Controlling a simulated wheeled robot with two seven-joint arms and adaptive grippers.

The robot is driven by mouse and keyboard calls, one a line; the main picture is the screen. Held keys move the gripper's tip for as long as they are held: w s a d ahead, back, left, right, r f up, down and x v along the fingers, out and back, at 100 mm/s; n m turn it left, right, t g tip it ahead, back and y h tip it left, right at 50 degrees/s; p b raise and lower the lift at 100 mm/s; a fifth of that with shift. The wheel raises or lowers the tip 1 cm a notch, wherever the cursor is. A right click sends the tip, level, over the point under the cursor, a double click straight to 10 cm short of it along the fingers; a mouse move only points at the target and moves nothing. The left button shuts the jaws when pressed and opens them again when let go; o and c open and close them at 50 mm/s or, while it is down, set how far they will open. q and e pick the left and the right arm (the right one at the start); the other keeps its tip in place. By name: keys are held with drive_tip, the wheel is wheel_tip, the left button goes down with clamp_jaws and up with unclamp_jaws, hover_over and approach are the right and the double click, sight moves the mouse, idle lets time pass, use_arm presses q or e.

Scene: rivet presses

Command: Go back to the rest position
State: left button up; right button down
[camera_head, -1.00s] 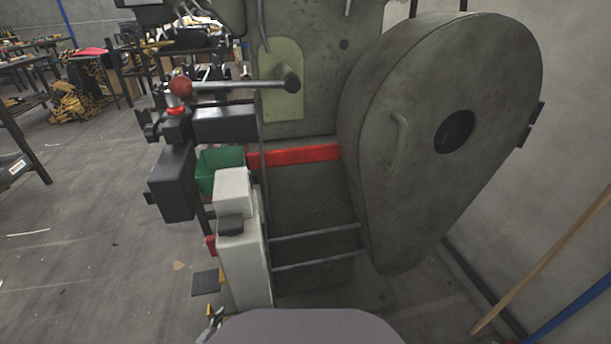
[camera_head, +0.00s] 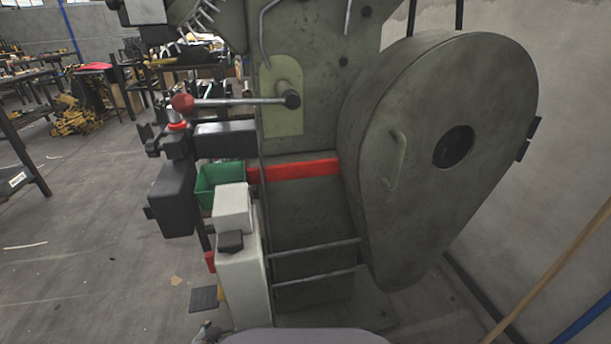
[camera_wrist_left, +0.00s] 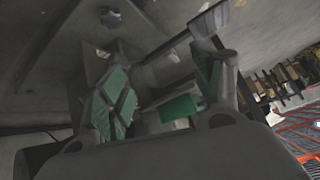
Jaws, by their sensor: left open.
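My left gripper (camera_head: 207,332) shows only as a small grey tip at the bottom edge of the head view, below and left of the press. In the left wrist view its two green-padded fingers (camera_wrist_left: 160,95) stand apart, with nothing seen held between them. A green object (camera_wrist_left: 180,108) shows beyond the fingers; I cannot tell how far off it is. My right gripper is in neither view.
A large green-grey rivet press (camera_head: 305,215) with a rounded side cover (camera_head: 430,210) fills the middle. A red-knobbed lever (camera_head: 240,102), a green bin (camera_head: 222,185) and a white housing (camera_head: 243,285) are on its left. Open floor (camera_head: 90,250) lies left.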

use_arm(q)
drive_tip(key=s+d+r+g+h+p, duration=0.1)
drive_tip(key=s+r+g, duration=0.4)
drive_tip(key=s+r, duration=0.5)
drive_tip(key=shift+s+d+r+m, duration=0.15)
drive_tip(key=shift+s+d+m, duration=0.15)
drive_tip(key=shift+s+d, duration=0.45)
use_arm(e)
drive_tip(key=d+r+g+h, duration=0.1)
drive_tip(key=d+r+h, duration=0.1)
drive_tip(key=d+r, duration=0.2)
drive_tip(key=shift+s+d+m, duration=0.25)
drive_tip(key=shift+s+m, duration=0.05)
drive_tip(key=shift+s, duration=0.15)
use_arm(q)
drive_tip(key=shift+w+d+f+p, duration=0.25)
drive_tip(key=shift+w+p, duration=0.2)
drive_tip(key=shift+p, duration=0.55)
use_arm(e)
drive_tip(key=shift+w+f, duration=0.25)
